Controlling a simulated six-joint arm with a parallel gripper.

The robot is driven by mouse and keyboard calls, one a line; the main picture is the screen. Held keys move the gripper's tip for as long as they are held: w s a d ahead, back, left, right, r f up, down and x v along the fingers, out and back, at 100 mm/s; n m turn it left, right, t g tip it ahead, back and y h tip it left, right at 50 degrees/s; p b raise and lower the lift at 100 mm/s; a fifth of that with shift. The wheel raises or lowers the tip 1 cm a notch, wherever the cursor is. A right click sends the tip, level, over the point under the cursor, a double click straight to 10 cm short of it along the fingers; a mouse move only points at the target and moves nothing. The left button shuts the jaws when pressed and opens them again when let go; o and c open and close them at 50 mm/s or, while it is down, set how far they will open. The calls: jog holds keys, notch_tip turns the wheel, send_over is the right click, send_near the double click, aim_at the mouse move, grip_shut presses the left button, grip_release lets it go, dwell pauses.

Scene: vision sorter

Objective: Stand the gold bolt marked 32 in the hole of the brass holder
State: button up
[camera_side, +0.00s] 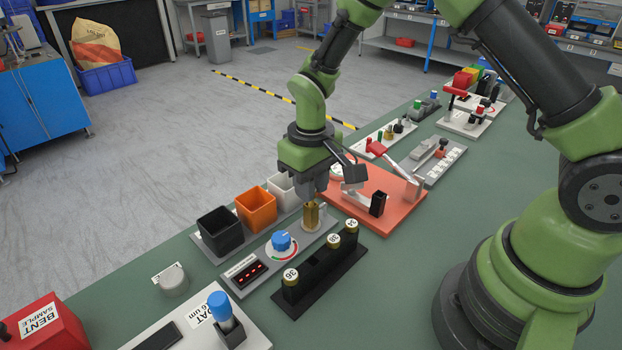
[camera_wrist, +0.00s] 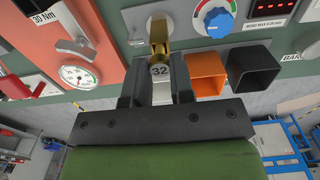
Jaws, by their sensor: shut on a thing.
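My gripper (camera_side: 311,194) is shut on the gold bolt, just above the grey panel in the side view. In the wrist view the bolt's dark end face marked 32 (camera_wrist: 159,71) shows between the two fingers (camera_wrist: 158,88). The brass holder (camera_side: 311,215) stands on the grey panel directly under the fingers. It also shows in the wrist view (camera_wrist: 158,34), in line with the bolt. The fingers hide most of the bolt in the side view. I cannot tell whether its lower end is inside the hole or just above it.
A black rack (camera_side: 318,272) with several gold bolts stands in front. A blue knob (camera_side: 281,241) is left of the holder. Black (camera_side: 219,234), orange (camera_side: 256,211) and white bins stand behind. An orange base (camera_side: 392,210) with a red-handled clamp is close on the right.

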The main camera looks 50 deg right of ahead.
jog(key=shift+f, duration=0.25)
jog(key=o, duration=1.3)
jog(key=shift+r, duration=0.1)
jog(key=shift+r, duration=3.95)
